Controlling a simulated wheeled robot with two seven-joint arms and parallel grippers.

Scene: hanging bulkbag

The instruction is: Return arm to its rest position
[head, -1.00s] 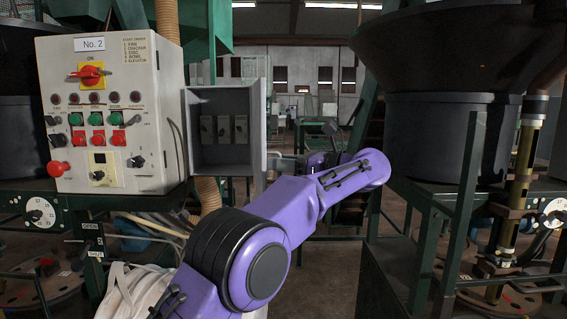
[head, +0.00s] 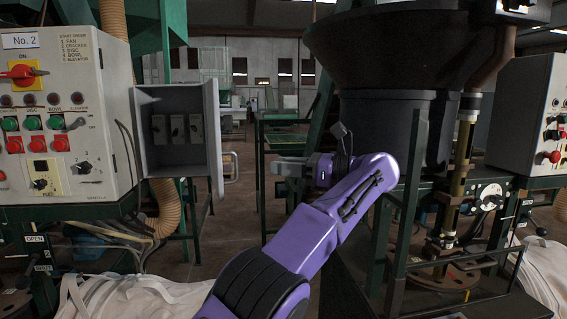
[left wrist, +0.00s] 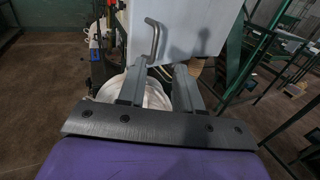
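My left arm, purple with dark joints, reaches up from the bottom of the head view. Its grey gripper (head: 288,167) points left, in front of the open grey switch box (head: 178,135) but apart from it in the picture. In the left wrist view, the two grey fingers (left wrist: 158,82) stand apart with nothing held between them. A pale panel with a bent metal handle (left wrist: 154,42) lies beyond the fingertips. The gripper does not touch the handle as far as I can see. My right gripper is not in view.
The No. 2 control panel (head: 62,120) stands at the left. A dark hopper (head: 395,130) on a green frame (head: 412,215) stands close to the right of my arm. Floor is free behind the gripper.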

